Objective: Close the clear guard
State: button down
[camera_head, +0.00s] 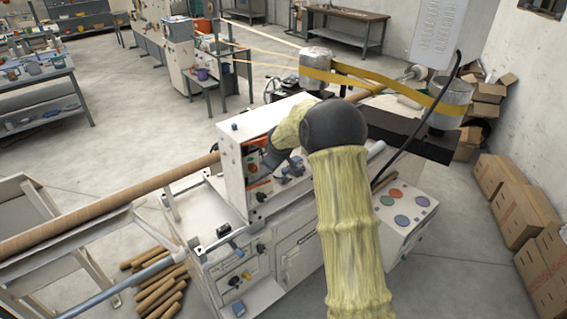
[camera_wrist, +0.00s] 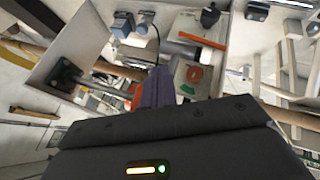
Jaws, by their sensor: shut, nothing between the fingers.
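The spiral winder (camera_head: 290,245) is a white machine in the middle of the head view, with a white upright frame (camera_head: 232,170) around its winding section. I cannot clearly make out the clear guard in either view, nor tell its angle. My arm in its yellowish sleeve reaches over the machine and covers part of this section. My gripper (camera_wrist: 153,88) points into the frame's opening in the wrist view; its fingers are shut and nothing shows between them. In the head view the fingertips are mostly hidden by the frame and my wrist. Contact with the guard cannot be told.
A brown tube (camera_head: 110,205) runs out of the frame to the left. A button panel (camera_head: 405,205) stands at the machine's right front. A yellow belt (camera_head: 385,78) runs around metal drums behind. Cardboard boxes (camera_head: 520,200) line the right wall. Grey floor at front right is clear.

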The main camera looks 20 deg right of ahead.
jog(key=shift+w+d, duration=0.25)
jog(key=shift+w, duration=0.65)
jog(key=shift+s, duration=0.1)
